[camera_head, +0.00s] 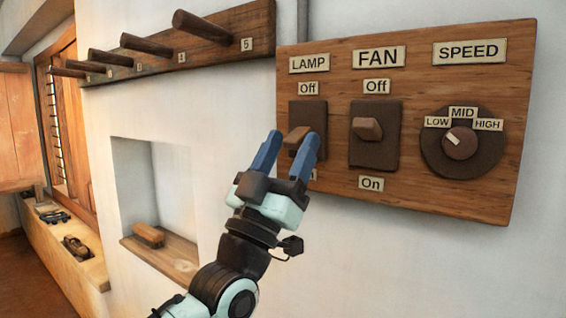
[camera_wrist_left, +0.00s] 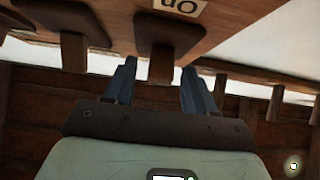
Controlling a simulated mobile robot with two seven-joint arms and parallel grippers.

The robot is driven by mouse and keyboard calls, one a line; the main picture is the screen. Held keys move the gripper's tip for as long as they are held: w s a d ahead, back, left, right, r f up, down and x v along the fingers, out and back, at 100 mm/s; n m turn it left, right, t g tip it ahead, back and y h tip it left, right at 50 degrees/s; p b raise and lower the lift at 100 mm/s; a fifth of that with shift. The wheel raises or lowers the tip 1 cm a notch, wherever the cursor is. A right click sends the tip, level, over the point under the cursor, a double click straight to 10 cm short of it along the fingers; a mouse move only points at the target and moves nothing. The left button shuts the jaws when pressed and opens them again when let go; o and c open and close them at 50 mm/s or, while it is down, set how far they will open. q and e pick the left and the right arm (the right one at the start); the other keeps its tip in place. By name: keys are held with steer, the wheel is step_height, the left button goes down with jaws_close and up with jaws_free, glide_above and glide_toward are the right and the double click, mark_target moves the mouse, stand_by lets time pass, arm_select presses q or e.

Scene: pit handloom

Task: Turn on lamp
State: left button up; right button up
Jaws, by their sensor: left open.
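The lamp switch has a dark plate (camera_head: 311,112) under the LAMP (camera_head: 309,64) and Off (camera_head: 308,88) labels on the wooden panel. Its brown lever (camera_head: 298,135) sticks out, partly hidden by my fingers. The lower label is mostly covered. My left gripper (camera_head: 291,143) is open, its blue fingers pointing up at the lamp switch, one on each side of the lever as seen from the head. In the left wrist view the lamp switch (camera_wrist_left: 167,32) shows upside down between the fingertips (camera_wrist_left: 158,82). I cannot tell whether they touch it. My right gripper is not in view.
The fan switch (camera_head: 374,150) sits just right of the lamp switch, and the speed knob (camera_head: 459,143) farther right. A numbered peg rail (camera_head: 225,28) juts from the wall at upper left. A wall niche (camera_head: 160,180) holds a small wooden block (camera_head: 148,235).

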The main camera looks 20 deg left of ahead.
arm_select(q)
steer(key=b+v, duration=0.6)
steer(key=v, duration=0.7)
steer(key=shift+b, duration=0.3)
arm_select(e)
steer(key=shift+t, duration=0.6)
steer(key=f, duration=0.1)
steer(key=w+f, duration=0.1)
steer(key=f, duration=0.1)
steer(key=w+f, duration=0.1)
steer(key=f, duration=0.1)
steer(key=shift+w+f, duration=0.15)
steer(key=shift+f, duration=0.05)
arm_select(q)
steer(key=shift+s+f, duration=0.1)
steer(key=shift+s, duration=0.05)
